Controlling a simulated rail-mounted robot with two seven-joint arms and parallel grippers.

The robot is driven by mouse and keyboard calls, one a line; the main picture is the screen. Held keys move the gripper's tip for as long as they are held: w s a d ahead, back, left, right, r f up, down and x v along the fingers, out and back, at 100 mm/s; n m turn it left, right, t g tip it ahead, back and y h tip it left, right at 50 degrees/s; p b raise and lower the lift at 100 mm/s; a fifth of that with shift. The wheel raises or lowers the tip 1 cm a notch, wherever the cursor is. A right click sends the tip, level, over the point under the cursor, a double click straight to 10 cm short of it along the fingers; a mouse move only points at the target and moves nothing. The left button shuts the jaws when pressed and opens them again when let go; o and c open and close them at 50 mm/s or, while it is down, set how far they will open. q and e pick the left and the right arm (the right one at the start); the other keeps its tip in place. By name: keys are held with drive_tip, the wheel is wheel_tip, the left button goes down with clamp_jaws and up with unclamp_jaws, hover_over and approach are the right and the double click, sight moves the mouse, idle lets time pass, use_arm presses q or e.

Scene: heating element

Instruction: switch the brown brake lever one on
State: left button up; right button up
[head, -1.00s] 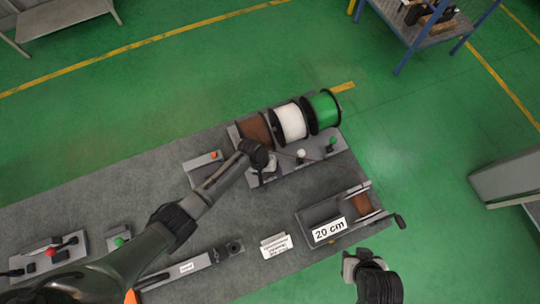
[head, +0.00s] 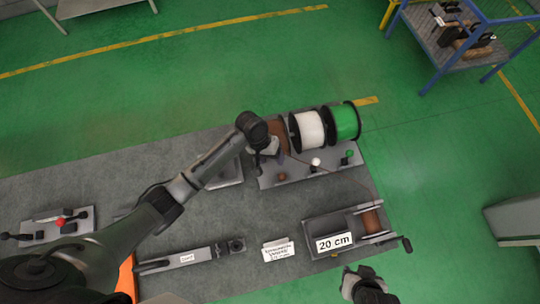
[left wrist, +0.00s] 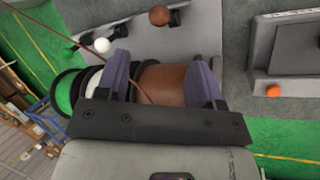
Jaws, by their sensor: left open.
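The brown brake lever has a round brown knob (left wrist: 159,15) and stands on the grey spool base, near the top of the left wrist view. The knob lies apart from the fingers, and nothing is held. In the head view the gripper partly covers the brown spool (head: 281,132). My right gripper (head: 352,280) is at the bottom right, away from the levers.
White (head: 315,161) and green (head: 349,153) lever knobs stand right of my left gripper, before the white (head: 308,130) and green (head: 344,122) spools. A winder with a 20 cm label (head: 334,243) stands lower right. An orange button (left wrist: 273,90) is on a nearby box.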

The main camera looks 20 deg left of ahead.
use_arm(q)
drive_tip(key=shift+a+r, duration=0.1)
drive_tip(key=shift+r, duration=0.2)
